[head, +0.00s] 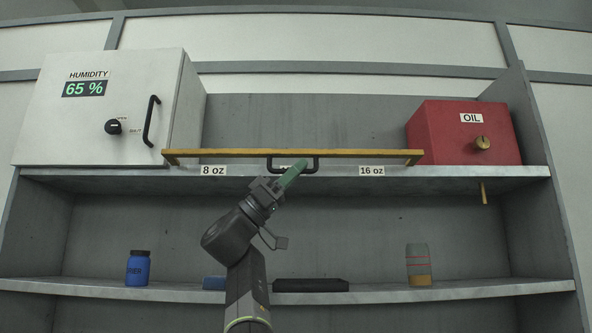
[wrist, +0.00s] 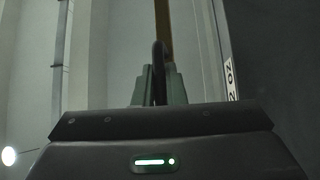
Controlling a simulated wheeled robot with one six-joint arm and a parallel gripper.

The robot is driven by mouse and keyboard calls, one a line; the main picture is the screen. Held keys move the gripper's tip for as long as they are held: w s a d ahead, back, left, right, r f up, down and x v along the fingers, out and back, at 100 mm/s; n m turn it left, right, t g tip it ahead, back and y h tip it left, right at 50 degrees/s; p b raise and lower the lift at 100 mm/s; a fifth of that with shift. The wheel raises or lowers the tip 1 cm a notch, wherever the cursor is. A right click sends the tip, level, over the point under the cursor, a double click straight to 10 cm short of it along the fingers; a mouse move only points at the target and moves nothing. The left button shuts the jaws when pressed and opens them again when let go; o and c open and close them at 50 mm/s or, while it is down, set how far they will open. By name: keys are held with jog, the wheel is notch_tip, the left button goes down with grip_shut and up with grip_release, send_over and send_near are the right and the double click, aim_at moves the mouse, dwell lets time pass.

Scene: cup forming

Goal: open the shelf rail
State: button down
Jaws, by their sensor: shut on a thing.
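The shelf rail (head: 225,153) is a long yellow-brown bar across the front of the upper shelf. It looks level, and its black handle (head: 314,165) sits at its middle.
A white humidity cabinet (head: 90,125) stands at the left and a red oil box (head: 450,140) at the right of the upper shelf (head: 510,173). The lower shelf (head: 385,293) holds a blue jar (head: 138,268), a grey-orange container (head: 418,265) and a black tray (head: 310,285).

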jog(key=shift+w+f+m+g, duration=0.1)
jog(key=shift+f+m+g, duration=0.1)
jog(key=shift+m+g, duration=0.55)
jog(key=c, duration=1.5)
grip_release()
jog(key=shift+a+f, duration=0.15)
jog(key=shift+f, duration=0.1)
jog(key=shift+w+a+f+p, duration=0.3)
jog(key=shift+a+p, duration=0.45)
jog(key=shift+a, duration=1.55)
jog(key=shift+w+a+f+p, duration=0.3)
jog(key=shift+a+p, duration=0.4)
jog(key=shift+a, duration=1.6)
jog(key=shift+w+a+f+p, duration=0.3)
jog(key=shift+a+p, duration=0.45)
jog(key=shift+a, duration=1.55)
jog(key=shift+d, duration=0.1)
